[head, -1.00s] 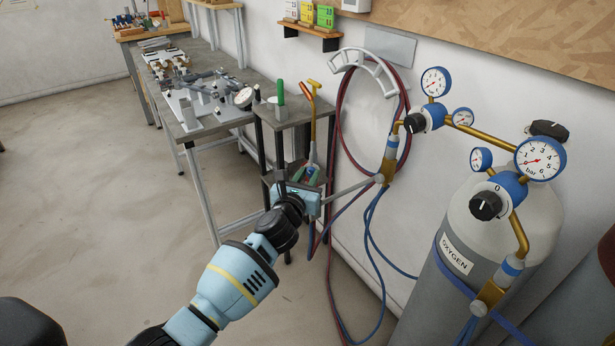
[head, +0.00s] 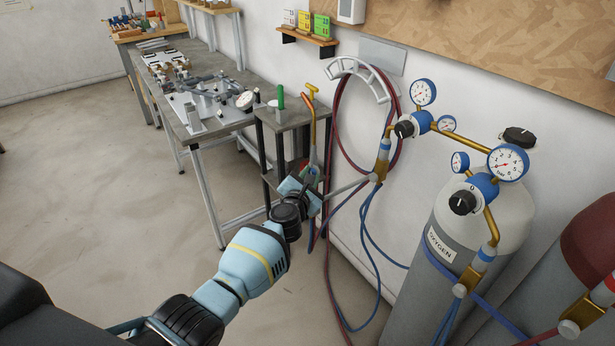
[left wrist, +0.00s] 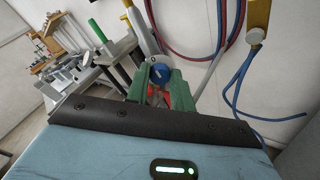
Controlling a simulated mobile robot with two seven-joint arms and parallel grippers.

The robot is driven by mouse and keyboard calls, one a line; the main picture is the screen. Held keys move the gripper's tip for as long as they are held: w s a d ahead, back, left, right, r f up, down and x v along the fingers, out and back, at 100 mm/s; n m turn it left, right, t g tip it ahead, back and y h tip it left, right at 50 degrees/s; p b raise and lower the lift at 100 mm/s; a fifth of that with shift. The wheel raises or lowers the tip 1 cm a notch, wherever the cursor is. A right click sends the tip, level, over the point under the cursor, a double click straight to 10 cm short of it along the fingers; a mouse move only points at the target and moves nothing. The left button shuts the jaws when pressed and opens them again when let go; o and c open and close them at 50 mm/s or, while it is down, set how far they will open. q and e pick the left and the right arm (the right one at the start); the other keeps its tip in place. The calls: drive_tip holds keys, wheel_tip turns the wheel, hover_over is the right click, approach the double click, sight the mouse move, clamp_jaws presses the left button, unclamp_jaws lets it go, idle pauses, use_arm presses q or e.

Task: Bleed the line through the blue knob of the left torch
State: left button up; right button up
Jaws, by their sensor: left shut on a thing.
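The torch stands upright at the small side table, its copper neck (head: 313,126) and yellow tip showing in the head view. In the left wrist view its blue knob (left wrist: 160,73), with a pale mark on its face, sits between the green fingers of my left gripper (left wrist: 161,82). My left gripper (head: 309,184) is shut on this knob; in the head view the gripper body hides the knob. Something red shows just below the knob in the left wrist view. My right gripper is not in view.
A grey oxygen cylinder (head: 440,285) with gauges and a regulator stands at the right, a dark red cylinder (head: 590,235) beyond it. Red and blue hoses hang on a wall holder (head: 357,70). A workbench (head: 190,95) runs behind at left. The floor at left is clear.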

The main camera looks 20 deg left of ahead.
use_arm(q)
drive_tip(key=shift+m, duration=0.4)
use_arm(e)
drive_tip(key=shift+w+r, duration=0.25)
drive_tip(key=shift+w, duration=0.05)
use_arm(q)
drive_tip(key=o, duration=1)
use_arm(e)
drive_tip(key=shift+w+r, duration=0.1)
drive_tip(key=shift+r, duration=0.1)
use_arm(q)
drive_tip(key=shift+s+r+p, duration=0.1)
drive_tip(key=shift+s+p, duration=0.25)
drive_tip(key=shift+s, duration=0.05)
drive_tip(key=shift+s+r+p, duration=0.3)
drive_tip(key=shift+s+p, duration=0.05)
drive_tip(key=shift+s, duration=0.6)
drive_tip(key=s, duration=0.5)
drive_tip(key=shift+d+f, duration=0.1)
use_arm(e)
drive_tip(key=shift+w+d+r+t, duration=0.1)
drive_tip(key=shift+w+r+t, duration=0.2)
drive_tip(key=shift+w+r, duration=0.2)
